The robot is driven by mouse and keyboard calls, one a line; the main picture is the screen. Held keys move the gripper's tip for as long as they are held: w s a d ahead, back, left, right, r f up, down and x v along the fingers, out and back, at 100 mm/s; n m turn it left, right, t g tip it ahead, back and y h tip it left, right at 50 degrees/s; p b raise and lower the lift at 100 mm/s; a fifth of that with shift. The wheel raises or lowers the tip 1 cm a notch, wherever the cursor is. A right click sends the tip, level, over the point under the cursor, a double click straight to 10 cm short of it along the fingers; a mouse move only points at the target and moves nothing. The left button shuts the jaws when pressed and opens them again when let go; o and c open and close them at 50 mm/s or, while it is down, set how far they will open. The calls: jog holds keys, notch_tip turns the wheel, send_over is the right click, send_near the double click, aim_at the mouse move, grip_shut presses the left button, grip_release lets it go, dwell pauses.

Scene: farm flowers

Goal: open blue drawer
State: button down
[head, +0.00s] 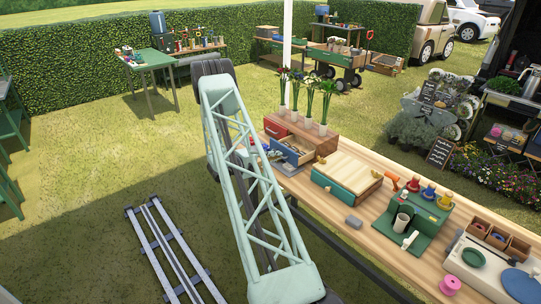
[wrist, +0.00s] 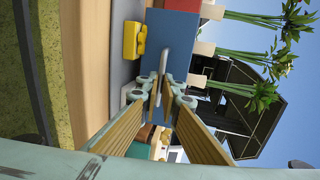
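The blue drawer (head: 285,154) is in the small wooden cabinet (head: 318,144) on the long table in the head view. It stands pulled out, with its inside and some small contents showing. In the wrist view the blue drawer front (wrist: 178,35) fills the upper middle, with a grey handle (wrist: 165,60) on it. My gripper (wrist: 163,90) is at this handle, its fingertips close together with the handle running between them. In the head view my arm hides most of the gripper.
A red drawer (head: 275,128) sits beside the blue one in the cabinet. White vases with flowers (head: 308,120) stand on top. A wooden box with a green front (head: 345,178) is to the right. A yellow object (wrist: 133,40) lies near the blue drawer front.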

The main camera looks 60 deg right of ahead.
jog(key=shift+w, duration=0.1)
jog(key=c, duration=2.9)
grip_release()
jog(key=shift+o, duration=0.2)
jog(key=shift+a, duration=0.15)
jog(key=v, duration=1.1)
jog(key=shift+a, duration=0.3)
jog(key=shift+w+r, duration=0.15)
